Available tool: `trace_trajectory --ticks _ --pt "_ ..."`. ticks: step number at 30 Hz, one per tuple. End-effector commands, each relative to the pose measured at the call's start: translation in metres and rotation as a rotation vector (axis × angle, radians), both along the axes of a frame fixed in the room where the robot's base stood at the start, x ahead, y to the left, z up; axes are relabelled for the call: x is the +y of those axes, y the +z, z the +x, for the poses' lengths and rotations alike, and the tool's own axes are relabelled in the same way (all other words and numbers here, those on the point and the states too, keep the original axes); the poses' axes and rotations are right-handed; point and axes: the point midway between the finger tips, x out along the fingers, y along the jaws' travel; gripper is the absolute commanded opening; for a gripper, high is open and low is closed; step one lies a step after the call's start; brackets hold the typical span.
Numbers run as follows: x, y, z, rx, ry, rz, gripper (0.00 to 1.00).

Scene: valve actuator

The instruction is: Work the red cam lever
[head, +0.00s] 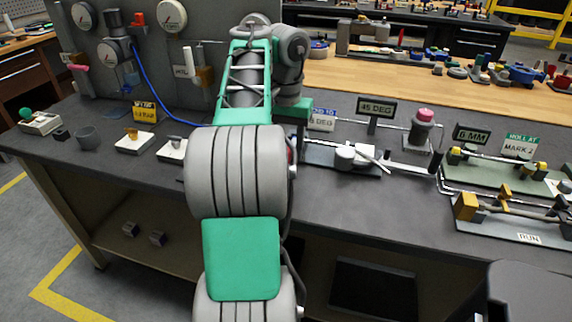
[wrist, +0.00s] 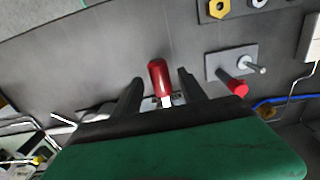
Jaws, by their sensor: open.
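The red cam lever (wrist: 158,76) shows in the wrist view as a rounded red handle on a pale metal stem. My gripper (wrist: 161,82) is open, with one dark finger on each side of the red handle. A gap shows between the handle and each finger, so neither finger appears to touch it. The lower part of the lever is hidden behind the gripper body. In the head view my arm covers the lever and the gripper's fingers.
A grey plate (wrist: 225,65) with a metal pin and a separate red-ended cylinder (wrist: 237,88) stands to the right in the wrist view. In the head view, a 45 DEG sign (head: 376,108) and a fixture with a pink-topped cylinder (head: 423,128) stand right of my arm.

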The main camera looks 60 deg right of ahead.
Motion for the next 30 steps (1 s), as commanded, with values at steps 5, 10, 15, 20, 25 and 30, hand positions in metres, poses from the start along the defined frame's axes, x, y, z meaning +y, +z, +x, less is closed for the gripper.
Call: trace_trajectory --ticks 5,10,15,20,25,30 --pt "0.0001 -0.0134 0.0002 0.000 0.001 -0.001 0.49" --pt "0.0002 -0.0118 0.0003 0.000 0.002 -0.001 0.49" --pt "0.0002 -0.0118 0.0003 0.001 0.002 -0.001 0.38" --pt "0.0002 -0.0119 0.0004 0.001 0.002 -0.001 0.25" --pt "0.0002 -0.0119 0.0004 0.001 0.002 -0.001 0.11" --pt "0.0002 -0.0120 0.0004 0.001 0.002 -0.001 0.00"
